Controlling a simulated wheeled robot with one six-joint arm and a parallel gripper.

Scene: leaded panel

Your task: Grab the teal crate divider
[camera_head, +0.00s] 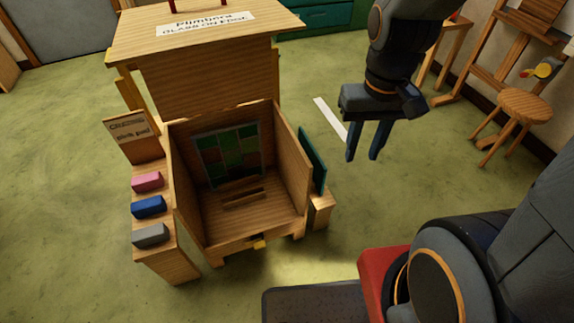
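The teal crate divider (312,160) is a thin teal panel. It stands nearly upright against the outside of the right wall of the wooden crate (290,170), by a small wooden block or stand (320,208). My gripper (362,157) hangs with its fingers pointing down, to the right of the divider in the picture. Its two dark fingers are apart with nothing between them. Clear floor shows between the gripper and the divider. The divider's lower left part is hidden by the crate wall.
The crate holds a leaded glass panel (228,152) at its back. A side shelf at left bears pink (147,182), blue (148,207) and grey (150,236) blocks. Green floor is open around the gripper.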

